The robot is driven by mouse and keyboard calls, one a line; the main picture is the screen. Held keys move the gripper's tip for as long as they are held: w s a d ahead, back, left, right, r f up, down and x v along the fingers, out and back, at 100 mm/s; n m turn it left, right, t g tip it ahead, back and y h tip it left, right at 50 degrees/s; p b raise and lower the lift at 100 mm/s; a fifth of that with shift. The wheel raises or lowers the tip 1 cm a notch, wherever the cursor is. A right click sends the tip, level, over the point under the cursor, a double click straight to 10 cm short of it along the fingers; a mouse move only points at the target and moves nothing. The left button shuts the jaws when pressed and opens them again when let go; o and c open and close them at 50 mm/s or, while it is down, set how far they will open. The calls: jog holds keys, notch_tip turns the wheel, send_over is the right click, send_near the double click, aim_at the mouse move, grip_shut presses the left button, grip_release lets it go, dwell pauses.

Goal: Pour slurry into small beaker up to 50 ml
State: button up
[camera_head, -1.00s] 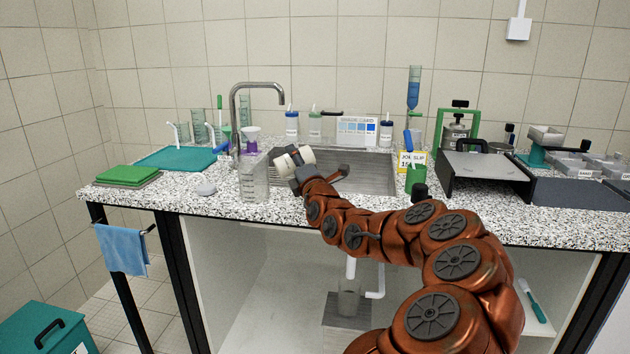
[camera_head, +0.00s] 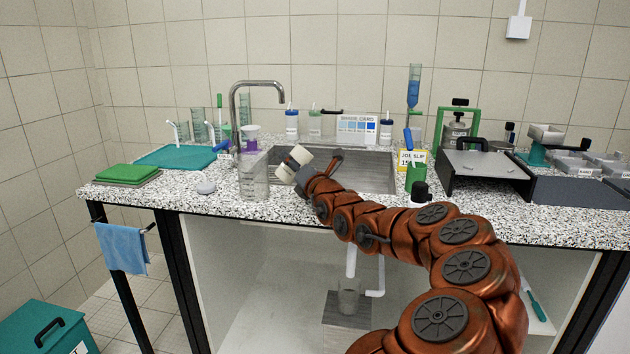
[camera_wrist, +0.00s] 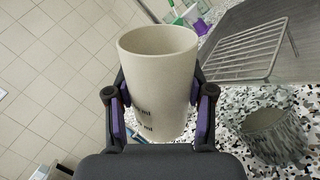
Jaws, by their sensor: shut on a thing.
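My gripper (camera_head: 298,172) is shut on a cream-white beaker (camera_head: 293,163) and holds it tilted above the counter, in front of the sink. The wrist view shows my fingers (camera_wrist: 160,108) on both sides of this cream beaker (camera_wrist: 157,65), with dark ml marks on its wall. Its contents are hidden. A clear graduated beaker (camera_head: 254,180) stands upright on the counter, left of my gripper and apart from it in the head view. A grey see-through vessel (camera_wrist: 275,138) also shows at the lower right of the wrist view. No liquid level is readable.
The tap (camera_head: 233,120) rises behind the clear beaker, beside the metal sink (camera_head: 370,175). A wire rack (camera_wrist: 240,52) shows in the wrist view. A white and purple item (camera_head: 250,145) stands behind the beaker. A yellow-edged slip (camera_head: 411,160) stands on the right.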

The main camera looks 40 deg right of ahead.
aim_at(286, 171)
jog(key=shift+f+n+b, duration=0.25)
jog(key=shift+n+b, duration=0.05)
jog(key=shift+n, duration=0.2)
jog(key=shift+w+a+n+y+b, duration=0.25)
jog(key=shift+a+n+y+b, duration=0.25)
jog(key=shift+n+b, duration=0.65)
jog(key=b, duration=0.1)
jog(key=a+f+n+b, duration=0.1)
jog(key=b, duration=0.1)
jog(key=shift+w+f+n+g, duration=0.25)
jog(key=shift+f+g, duration=0.05)
jog(key=shift+g, duration=0.1)
jog(key=f+n+b, duration=0.1)
jog(key=b, duration=0.1)
jog(key=a+f+n+b, duration=0.1)
jog(key=f+b, duration=0.1)
jog(key=shift+w, duration=0.2)
jog(key=shift+w+a+f+n+g+y+b, duration=0.1)
jog(key=shift+w+a+n+g+y+b, duration=0.1)
jog(key=shift+n+b, duration=0.25)
jog(key=shift+w+a+f+n+g+y+b, duration=0.1)
jog(key=shift+a+n+g+b, duration=0.1)
jog(key=shift+n, duration=0.35)
notch_tip(286, 171, up, 6)
jog(key=p, duration=0.6)
